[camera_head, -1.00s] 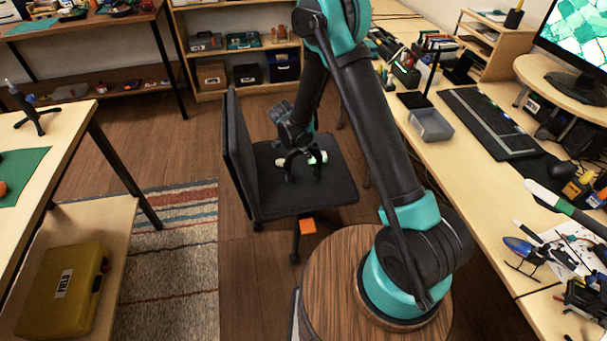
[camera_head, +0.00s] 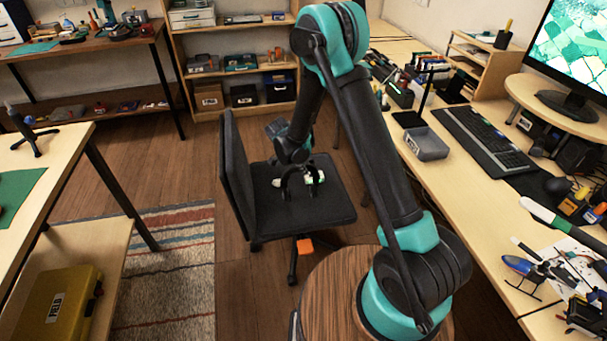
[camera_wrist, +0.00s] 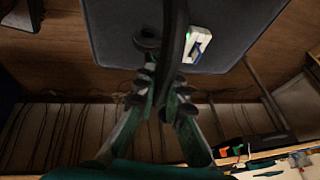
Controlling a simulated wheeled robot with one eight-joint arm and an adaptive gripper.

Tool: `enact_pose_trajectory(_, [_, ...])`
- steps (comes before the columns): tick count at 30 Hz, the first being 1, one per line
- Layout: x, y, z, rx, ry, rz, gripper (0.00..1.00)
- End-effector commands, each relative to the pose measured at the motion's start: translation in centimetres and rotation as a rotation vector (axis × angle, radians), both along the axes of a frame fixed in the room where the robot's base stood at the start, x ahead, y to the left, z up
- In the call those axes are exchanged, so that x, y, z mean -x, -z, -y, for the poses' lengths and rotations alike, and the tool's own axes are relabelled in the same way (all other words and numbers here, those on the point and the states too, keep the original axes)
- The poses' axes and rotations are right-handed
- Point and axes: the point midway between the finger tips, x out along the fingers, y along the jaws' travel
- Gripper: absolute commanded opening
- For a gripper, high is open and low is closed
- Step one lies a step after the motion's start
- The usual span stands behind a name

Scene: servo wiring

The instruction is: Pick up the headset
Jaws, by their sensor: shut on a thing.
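The black headset (camera_head: 285,186) shows as a dark arch over the chair seat in the head view. In the wrist view its black band (camera_wrist: 176,30) runs up between the fingers, with a rounded dark part beside it. My gripper (camera_head: 296,160) is shut on the headset's band from above; it also shows in the wrist view (camera_wrist: 166,95). The fingers and band partly hide each other. I cannot tell whether the headset touches the seat.
The black office chair (camera_head: 335,205) has its backrest on the left. A white and green object (camera_head: 314,177) lies on the seat behind the headset. Open floor lies left of the chair.

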Motion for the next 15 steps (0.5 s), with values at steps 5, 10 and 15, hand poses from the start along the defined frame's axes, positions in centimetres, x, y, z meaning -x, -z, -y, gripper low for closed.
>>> enact_pose_trajectory(5, [0.1,-3.7,0.0,0.000,0.000,0.000,0.00])
enact_pose_trajectory(10, [0.1,-8.4,0.1,0.000,0.000,0.000,0.00])
enact_pose_trajectory(15, [0.1,-12.7,0.1,0.000,0.000,0.000,0.00])
